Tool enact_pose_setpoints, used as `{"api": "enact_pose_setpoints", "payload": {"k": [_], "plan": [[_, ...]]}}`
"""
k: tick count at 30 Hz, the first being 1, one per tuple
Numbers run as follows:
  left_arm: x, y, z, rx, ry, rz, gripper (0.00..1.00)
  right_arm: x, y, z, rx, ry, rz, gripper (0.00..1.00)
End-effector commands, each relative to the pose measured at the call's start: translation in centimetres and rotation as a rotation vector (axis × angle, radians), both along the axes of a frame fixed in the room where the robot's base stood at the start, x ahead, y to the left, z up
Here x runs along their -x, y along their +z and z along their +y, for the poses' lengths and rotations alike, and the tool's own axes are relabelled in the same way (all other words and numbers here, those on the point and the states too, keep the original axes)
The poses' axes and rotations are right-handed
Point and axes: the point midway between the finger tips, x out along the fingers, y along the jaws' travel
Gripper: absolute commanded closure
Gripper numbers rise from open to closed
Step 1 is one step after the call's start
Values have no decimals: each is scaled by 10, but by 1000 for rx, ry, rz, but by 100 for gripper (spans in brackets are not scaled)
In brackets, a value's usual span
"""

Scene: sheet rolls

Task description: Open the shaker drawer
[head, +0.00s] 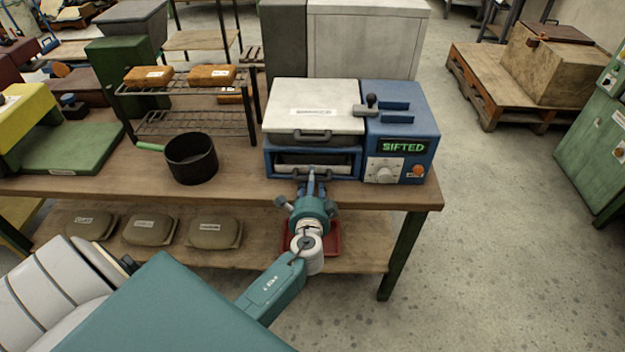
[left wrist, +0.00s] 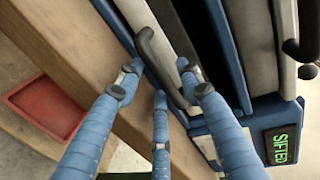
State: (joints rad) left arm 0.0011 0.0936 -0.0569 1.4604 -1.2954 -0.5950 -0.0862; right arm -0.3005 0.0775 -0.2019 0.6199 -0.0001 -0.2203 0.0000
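The shaker (head: 400,130) stands on the workbench's right end. It is a blue unit with a pale lid, a knob and a display reading SIFTED. Its drawer (head: 290,168) is the low pale front under the lid and looks shut. My left gripper (head: 312,178) is in front of the drawer, partly hiding it. In the left wrist view, the gripper's blue fingers (left wrist: 165,82) are spread apart, with the dark drawer handle (left wrist: 152,62) between their tips. They do not look closed on it; contact cannot be told. My right gripper is out of view.
A black pan (head: 191,160) stands left of the shaker beside a wire rack (head: 190,123). A red tray (head: 328,238) lies on the lower shelf below the drawer, near several brown packs (head: 150,229). The floor (head: 480,230) right of the workbench is clear.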

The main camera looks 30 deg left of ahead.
Motion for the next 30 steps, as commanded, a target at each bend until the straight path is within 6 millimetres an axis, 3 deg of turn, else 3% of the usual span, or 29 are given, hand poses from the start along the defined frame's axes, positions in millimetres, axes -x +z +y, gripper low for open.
{"api": "enact_pose_setpoints", "payload": {"k": [11,17,30], "plan": [[-7,-2,4,0,-1,0,63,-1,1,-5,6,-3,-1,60],[-7,-2,4,0,-1,0,99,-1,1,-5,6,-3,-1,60],[-6,-3,4,2,-1,0,100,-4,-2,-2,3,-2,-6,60]]}}
